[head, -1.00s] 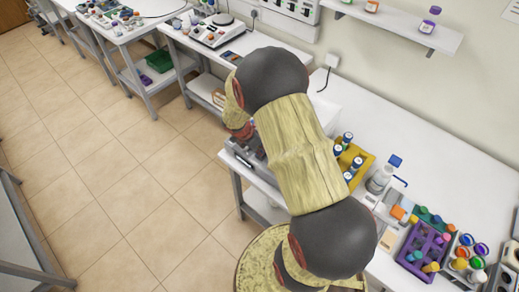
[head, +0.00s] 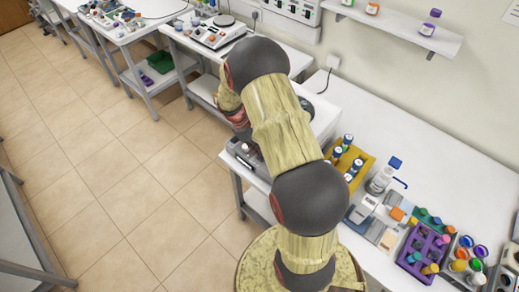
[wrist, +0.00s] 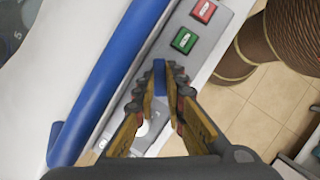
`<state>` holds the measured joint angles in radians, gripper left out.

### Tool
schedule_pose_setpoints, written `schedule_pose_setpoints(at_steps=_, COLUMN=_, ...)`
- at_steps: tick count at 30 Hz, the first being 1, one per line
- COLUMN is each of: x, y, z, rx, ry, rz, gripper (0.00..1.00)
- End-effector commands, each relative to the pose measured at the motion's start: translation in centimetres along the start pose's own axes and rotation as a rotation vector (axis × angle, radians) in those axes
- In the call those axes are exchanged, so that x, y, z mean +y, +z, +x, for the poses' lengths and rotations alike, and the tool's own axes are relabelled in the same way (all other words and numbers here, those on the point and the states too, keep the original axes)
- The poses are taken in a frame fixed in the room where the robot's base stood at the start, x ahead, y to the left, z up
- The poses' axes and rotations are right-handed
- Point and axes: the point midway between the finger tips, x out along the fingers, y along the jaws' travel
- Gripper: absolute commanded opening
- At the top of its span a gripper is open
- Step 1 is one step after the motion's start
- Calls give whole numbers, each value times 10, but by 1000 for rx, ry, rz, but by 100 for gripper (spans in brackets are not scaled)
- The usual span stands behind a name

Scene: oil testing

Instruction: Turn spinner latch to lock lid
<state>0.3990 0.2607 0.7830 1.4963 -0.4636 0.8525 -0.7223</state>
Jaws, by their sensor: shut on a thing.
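The spinner is a white and grey machine (head: 327,118), mostly hidden behind my arm in the head view. In the wrist view its grey front panel (wrist: 203,42) carries a red button and a green button. A long blue bar (wrist: 108,75) runs along the panel, apparently the lid's edge. My gripper (wrist: 160,82) is over the panel, shut on a small upright blue piece, apparently the latch (wrist: 159,68). Its lower part and the latch's angle are hard to see. The gripper's tips are hidden in the head view.
A yellow rack (head: 350,163) with capped bottles stands right of the spinner. A white bottle (head: 381,179) and a purple tube rack (head: 424,247) are further right. Tiled floor (head: 130,215) is clear at the left. The bench behind the rack is bare.

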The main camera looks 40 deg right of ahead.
Motion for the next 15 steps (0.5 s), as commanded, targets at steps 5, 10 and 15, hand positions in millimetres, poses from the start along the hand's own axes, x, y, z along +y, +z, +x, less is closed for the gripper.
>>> schedule_pose_setpoints(at_steps=5, x=2, y=0, z=-1, rx=2, ry=-19, rz=53, gripper=0)
schedule_pose_setpoints(at_steps=10, x=2, y=0, z=-1, rx=2, ry=-28, rz=75, gripper=0)
schedule_pose_setpoints(at_steps=15, x=2, y=0, z=-1, rx=2, ry=-30, rz=79, gripper=0)
